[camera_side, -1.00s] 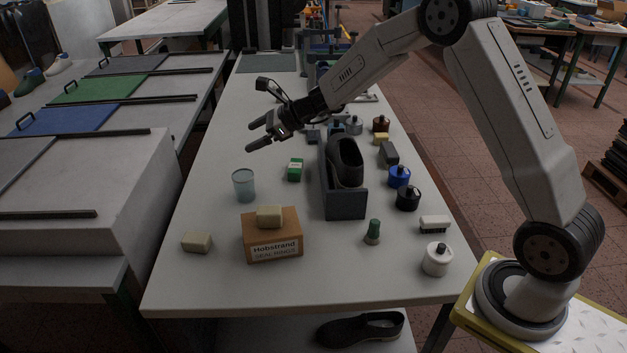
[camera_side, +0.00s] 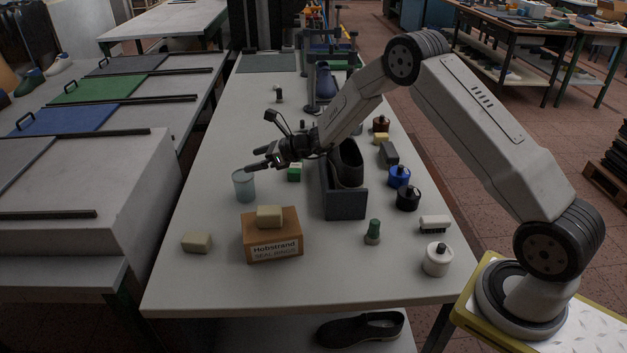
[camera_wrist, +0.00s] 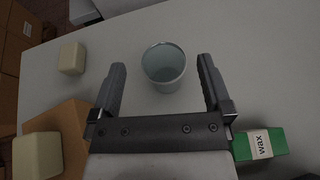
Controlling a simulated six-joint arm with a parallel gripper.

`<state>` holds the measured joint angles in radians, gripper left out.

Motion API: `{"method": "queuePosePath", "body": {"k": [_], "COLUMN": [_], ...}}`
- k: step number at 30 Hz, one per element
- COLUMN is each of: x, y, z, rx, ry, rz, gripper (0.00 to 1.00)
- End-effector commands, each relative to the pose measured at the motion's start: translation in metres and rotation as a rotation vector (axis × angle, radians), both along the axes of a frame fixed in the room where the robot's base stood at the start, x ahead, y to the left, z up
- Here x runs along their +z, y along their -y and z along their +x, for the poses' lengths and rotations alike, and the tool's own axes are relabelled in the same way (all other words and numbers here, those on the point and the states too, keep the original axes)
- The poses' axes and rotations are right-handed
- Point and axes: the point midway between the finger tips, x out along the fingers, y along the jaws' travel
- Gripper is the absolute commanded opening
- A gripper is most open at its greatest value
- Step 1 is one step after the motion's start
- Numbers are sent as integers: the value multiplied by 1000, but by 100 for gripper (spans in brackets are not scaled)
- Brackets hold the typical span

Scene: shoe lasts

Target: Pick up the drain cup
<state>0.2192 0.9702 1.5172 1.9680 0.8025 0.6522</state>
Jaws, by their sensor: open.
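The drain cup (camera_side: 244,187) is a translucent grey-blue cup standing upright on the left part of the bench. In the wrist view the cup (camera_wrist: 164,75) stands just ahead of and between the two fingers, its open rim facing the camera, and it looks empty. My gripper (camera_side: 256,161) is open and empty, close to the cup's upper right side in the side view. In the wrist view my gripper (camera_wrist: 162,78) has its fingers spread wider than the cup. I cannot tell whether a finger touches it.
A green wax box (camera_side: 294,173) lies right of the cup, below my gripper. A brown carton (camera_side: 272,239) with a pale block on top and another pale block (camera_side: 197,242) stand nearer the front. A dark tray (camera_side: 345,205) holds a black shoe. Bench left of the cup is clear.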

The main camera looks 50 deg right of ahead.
Motion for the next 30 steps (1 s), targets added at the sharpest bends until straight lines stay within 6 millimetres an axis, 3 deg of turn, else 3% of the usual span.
{"method": "queuePosePath", "body": {"k": [15,30], "x": [-50,-63], "y": [0,0], "z": [0,0], "rx": [0,1], "ry": [-2,-2], "rz": [1,1], "gripper": [100,100]}}
